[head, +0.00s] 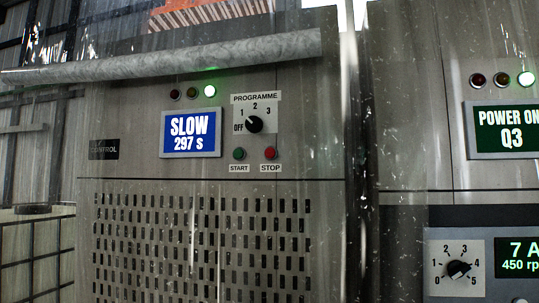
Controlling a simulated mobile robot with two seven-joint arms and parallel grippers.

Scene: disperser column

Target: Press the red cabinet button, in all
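The red button (270,153) sits on the grey cabinet front, above a label reading STOP (270,168). A green button (239,154) is to its left, above a label reading START. Above them is the PROGRAMME dial (254,124), marked OFF, 1, 2 and 3. A blue display (190,133) to the left reads SLOW 297 S. The green lamp (210,91) above it is lit, and the lamps beside it are dark. Neither of my grippers is in view, and nothing covers the red button.
A grey horizontal pipe (170,57) crosses in front of the cabinet's upper part. A slotted panel (203,240) is below the buttons. The right cabinet carries a POWER ON Q3 display (511,129) and a numbered dial (458,269). A wire-framed container (35,250) stands at left.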

